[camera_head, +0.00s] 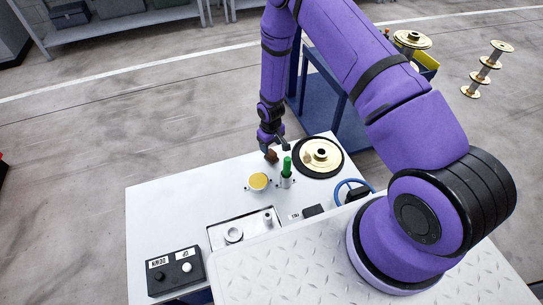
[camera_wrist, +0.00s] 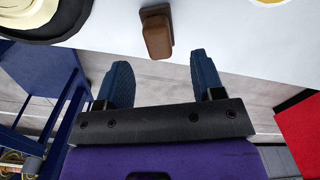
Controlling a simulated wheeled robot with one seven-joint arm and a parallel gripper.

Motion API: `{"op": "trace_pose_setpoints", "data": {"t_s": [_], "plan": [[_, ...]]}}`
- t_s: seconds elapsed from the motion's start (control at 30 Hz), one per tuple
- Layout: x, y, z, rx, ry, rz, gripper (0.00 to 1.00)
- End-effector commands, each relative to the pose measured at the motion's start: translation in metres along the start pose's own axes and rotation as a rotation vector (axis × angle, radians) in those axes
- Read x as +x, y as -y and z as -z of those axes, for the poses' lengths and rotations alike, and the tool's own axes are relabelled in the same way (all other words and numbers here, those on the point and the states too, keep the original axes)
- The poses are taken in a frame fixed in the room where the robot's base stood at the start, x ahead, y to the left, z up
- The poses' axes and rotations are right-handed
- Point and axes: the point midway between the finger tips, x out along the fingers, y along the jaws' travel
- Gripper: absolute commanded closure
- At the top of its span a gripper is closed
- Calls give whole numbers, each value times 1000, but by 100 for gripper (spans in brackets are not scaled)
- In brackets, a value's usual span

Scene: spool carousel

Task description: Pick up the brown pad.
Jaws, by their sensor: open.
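The brown pad (camera_wrist: 157,33) is a small dark brown block on the edge of the white table top in the wrist view. It also shows in the head view (camera_head: 271,156), partly hidden by my gripper (camera_head: 274,143). In the wrist view my gripper (camera_wrist: 162,72) has its two blue fingers apart with nothing between them. The pad lies just beyond the fingertips, roughly in line with the gap between them, and appears clear of both.
Near the pad are a green-topped post (camera_head: 287,167), a yellow disc (camera_head: 258,181) and a spool on a black turntable (camera_head: 338,168). The table's left part is clear.

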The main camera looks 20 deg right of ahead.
Motion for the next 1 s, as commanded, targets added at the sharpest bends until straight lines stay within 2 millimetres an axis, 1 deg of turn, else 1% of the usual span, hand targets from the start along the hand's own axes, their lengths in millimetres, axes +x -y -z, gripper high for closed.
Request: {"op": "trace_pose_setpoints", "data": {"t_s": [0.17, 0.4, 0.5, 0.6, 0.8, 0.83, 0.87, 0.9, 0.97, 1.0], "plan": [[11, 0, -1, 0, 1, 0, 38], [43, -2, -1, -1, 2, 0, 38], [51, -2, -1, -1, 1, 0, 38], [54, -2, -1, -1, 0, 0, 38], [55, -2, -1, -1, 0, 0, 38], [55, -2, -1, -1, 0, 0, 43], [55, -2, -1, -1, 0, 0, 50], [55, -2, -1, -1, 0, 0, 59], [55, -2, -1, -1, 0, 0, 73], [55, -2, -1, -1, 0, 0, 82]]}}
